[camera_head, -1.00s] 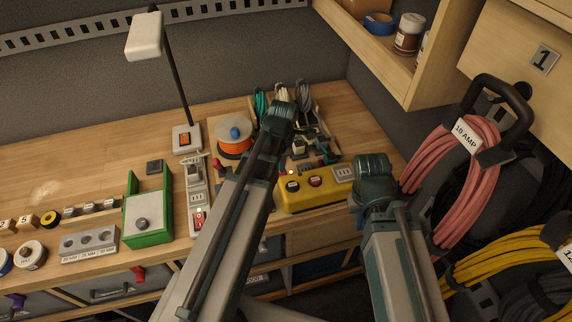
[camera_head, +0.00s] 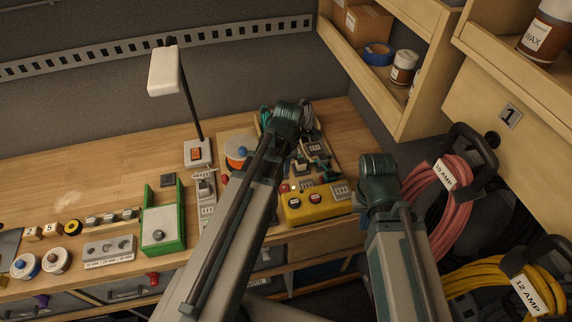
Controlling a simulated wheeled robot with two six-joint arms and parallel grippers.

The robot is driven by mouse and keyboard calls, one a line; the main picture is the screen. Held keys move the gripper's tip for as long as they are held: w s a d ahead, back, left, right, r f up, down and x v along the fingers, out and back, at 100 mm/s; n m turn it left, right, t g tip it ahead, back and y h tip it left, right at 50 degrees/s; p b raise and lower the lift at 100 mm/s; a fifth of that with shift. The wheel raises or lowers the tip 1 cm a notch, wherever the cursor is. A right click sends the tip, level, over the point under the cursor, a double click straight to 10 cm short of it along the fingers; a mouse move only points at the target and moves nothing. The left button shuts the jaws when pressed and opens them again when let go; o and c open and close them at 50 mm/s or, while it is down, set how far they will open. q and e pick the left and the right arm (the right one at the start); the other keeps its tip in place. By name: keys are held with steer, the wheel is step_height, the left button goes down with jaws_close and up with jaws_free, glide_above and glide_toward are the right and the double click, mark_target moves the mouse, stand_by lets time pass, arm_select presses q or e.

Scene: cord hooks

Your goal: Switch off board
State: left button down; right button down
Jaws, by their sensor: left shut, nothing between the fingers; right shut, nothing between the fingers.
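The board is a grey strip (camera_head: 206,189) on the bench, left of my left arm. Its upper part shows, with a lever-like part and sockets. Its front end, with the red switch, is now hidden behind my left arm. My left arm (camera_head: 236,220) crosses the bench front and rises to a teal joint by the cable tray. My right arm (camera_head: 400,250) rises right of the yellow box. Neither gripper's fingers can be made out; the arm links hide them. Neither arm visibly holds anything.
A lamp with an orange switch (camera_head: 196,154), a green holder (camera_head: 161,237) and a grey three-hole block (camera_head: 109,248) stand left. A yellow box (camera_head: 318,207) stands right. Red (camera_head: 452,210) and yellow (camera_head: 500,283) cords hang at right.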

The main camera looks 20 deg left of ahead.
mark_target(285, 186)
arm_select(q)
steer(key=shift+w+a, duration=0.2)
steer(key=shift+w, duration=0.55)
steer(key=shift+f, duration=0.1)
steer(key=f+b, duration=0.4)
steer(key=w+f+b, duration=0.1)
steer(key=f+b, duration=0.4)
steer(key=a+f+b, duration=0.1)
steer(key=f+b, duration=0.3)
steer(key=shift+w+f+b, duration=0.15)
steer(key=shift+w+b, duration=0.15)
steer(key=shift+f, duration=0.25)
